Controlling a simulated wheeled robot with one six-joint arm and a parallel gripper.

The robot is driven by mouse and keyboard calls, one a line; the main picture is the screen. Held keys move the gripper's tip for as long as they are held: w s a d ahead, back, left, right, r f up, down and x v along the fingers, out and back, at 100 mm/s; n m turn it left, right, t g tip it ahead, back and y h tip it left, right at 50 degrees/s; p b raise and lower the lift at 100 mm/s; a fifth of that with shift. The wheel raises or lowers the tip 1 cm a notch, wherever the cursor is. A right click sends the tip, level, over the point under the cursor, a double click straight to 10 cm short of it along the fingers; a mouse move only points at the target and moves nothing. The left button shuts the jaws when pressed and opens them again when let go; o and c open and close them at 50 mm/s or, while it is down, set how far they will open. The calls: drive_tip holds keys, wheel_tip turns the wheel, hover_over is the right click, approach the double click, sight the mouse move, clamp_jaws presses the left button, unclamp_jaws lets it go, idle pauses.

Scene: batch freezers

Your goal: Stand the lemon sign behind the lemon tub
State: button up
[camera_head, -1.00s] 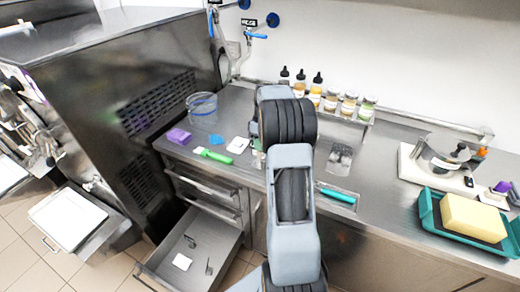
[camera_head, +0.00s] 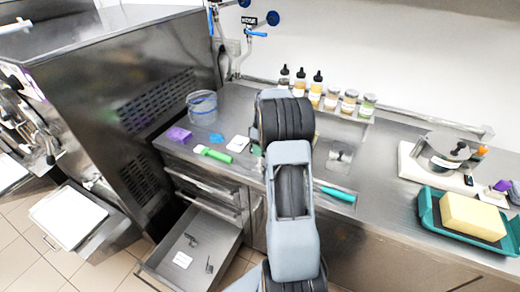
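My arm stands in the middle of the view and reaches over the steel counter (camera_head: 390,195). My gripper is hidden behind the arm, so its fingers and anything in them do not show. I cannot pick out the lemon sign or the lemon tub for certain. A small white card or plate (camera_head: 237,144) lies on the counter left of the arm. A recess (camera_head: 342,150) in the counter, partly behind the arm, holds a small greyish item.
A clear bucket (camera_head: 202,106), purple block (camera_head: 178,135) and green-handled tool (camera_head: 212,154) stand left. Bottles and jars (camera_head: 332,98) line the back. A teal-handled tool (camera_head: 337,194), teal tray (camera_head: 428,212) with a yellow block (camera_head: 472,217), and steel pot (camera_head: 440,152) are right.

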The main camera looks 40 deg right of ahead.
drive_tip(key=b+v, duration=0.1)
drive_tip(key=v, duration=1.1)
drive_tip(key=s+a+r+m+t+h, duration=0.15)
drive_tip(key=a+r, duration=0.25)
drive_tip(key=a, duration=0.4)
drive_tip(key=s+a+f+m+t, duration=0.2)
drive_tip(key=s+a, duration=0.6)
drive_tip(key=s, duration=0.1)
drive_tip(key=s+a+f+m+t, duration=0.2)
drive_tip(key=s+a, duration=0.7)
drive_tip(key=shift+a+h, duration=0.35)
drive_tip(key=shift+h, duration=0.1)
drive_tip(key=shift+o, duration=0.4)
